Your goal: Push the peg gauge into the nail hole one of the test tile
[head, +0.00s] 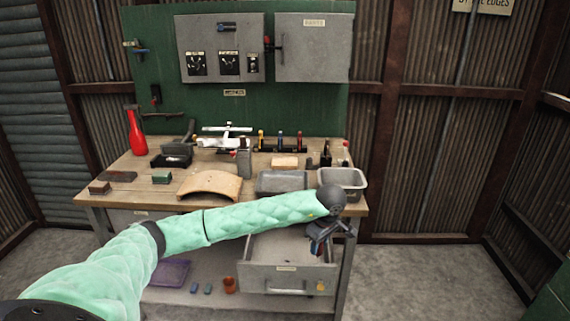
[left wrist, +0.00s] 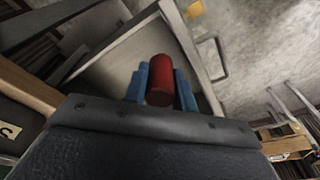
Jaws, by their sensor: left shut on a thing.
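My left gripper (head: 317,246) hangs over the right side of the open drawer, in front of the bench. In the left wrist view its blue fingers (left wrist: 160,88) are shut on a red cylinder (left wrist: 159,80), which looks like the handle of the peg gauge. The rest of the gauge is hidden. A curved tan tile (head: 210,184), likely the test tile, lies arched on the front of the bench, well to the left of the gripper and above it. Its nail holes are too small to make out. My right gripper does not show.
The drawer (head: 286,278) stands pulled out below the bench top (head: 130,163). A grey tray (head: 282,182) and a grey bin (head: 343,181) stand right of the tile. A red bottle (head: 136,134) stands at the back left. My left forearm crosses in front of the bench.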

